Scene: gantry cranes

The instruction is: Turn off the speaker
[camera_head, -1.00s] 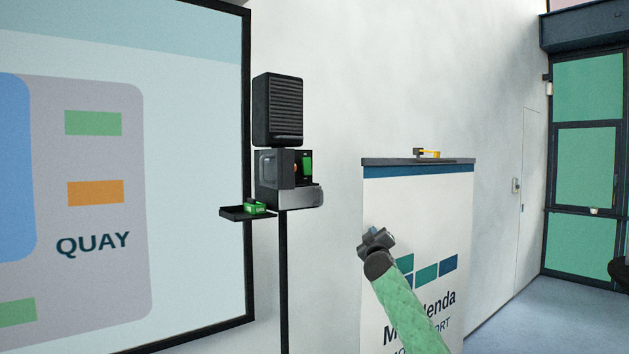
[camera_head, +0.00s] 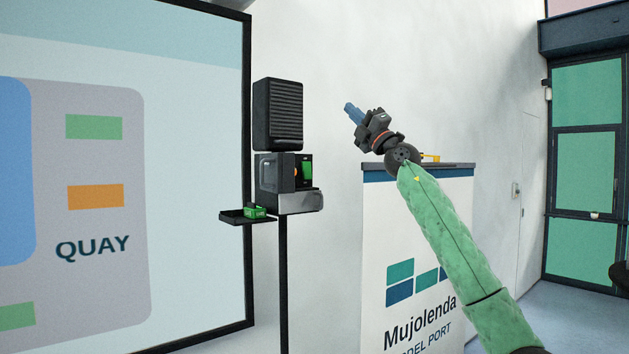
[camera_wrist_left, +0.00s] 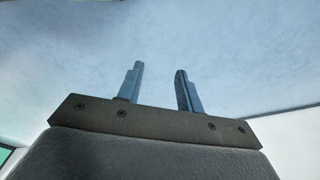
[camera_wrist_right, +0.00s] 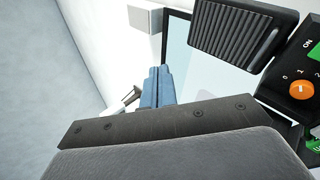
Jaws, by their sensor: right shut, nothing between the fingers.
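The black ribbed speaker (camera_head: 278,112) stands on a thin pole, above a dark control box (camera_head: 270,173) with an orange knob and a green part on its right side. In the right wrist view the speaker (camera_wrist_right: 235,32) is at the upper right. The control box (camera_wrist_right: 289,97) there shows an orange knob (camera_wrist_right: 302,90) beside the marks 0, 1, 2, and a green part (camera_wrist_right: 315,52) by the word ON. My right gripper (camera_head: 349,108) is shut and empty, raised right of the speaker, apart from it. My left gripper (camera_wrist_left: 160,80) is open and empty over plain floor or wall.
A small black tray (camera_head: 240,219) with a green item (camera_head: 256,211) juts left from the pole. A large screen (camera_head: 190,200) is on the left. A white counter (camera_head: 380,230) with a yellow object (camera_head: 431,158) on top stands right, behind my right arm.

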